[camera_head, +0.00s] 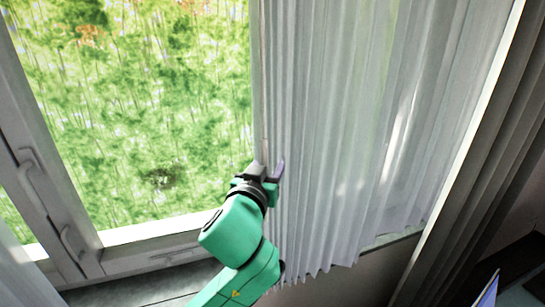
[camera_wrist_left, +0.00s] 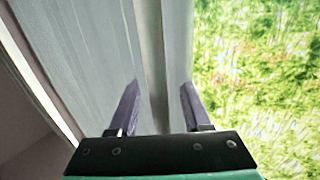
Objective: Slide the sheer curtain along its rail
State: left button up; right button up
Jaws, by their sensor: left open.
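The white sheer curtain (camera_head: 345,130) hangs in pleats over the right part of the window in the head view. Its left edge runs down near the middle of the picture. My left gripper (camera_head: 271,168) is at that edge, low on the curtain. In the left wrist view the two purple fingers of the gripper (camera_wrist_left: 160,108) are apart. A vertical fold of the sheer curtain (camera_wrist_left: 150,60) stands between or just beyond them; I cannot tell whether they touch it. The rail is out of view. My right gripper is not in view.
The window glass (camera_head: 140,110) left of the curtain is uncovered, with greenery outside. A window handle (camera_head: 35,170) sits on the frame at the left. A darker grey curtain (camera_head: 480,150) hangs at the right. A sill (camera_head: 140,290) runs below the window.

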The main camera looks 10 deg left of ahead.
pick_arm(q)
jog(key=shift+s+r, duration=0.25)
jog(key=shift+s, duration=0.3)
jog(key=shift+c, duration=0.2)
jog(key=shift+s+r, duration=0.1)
jog(key=shift+s, duration=0.15)
grip_shut()
jog(key=shift+w, duration=0.15)
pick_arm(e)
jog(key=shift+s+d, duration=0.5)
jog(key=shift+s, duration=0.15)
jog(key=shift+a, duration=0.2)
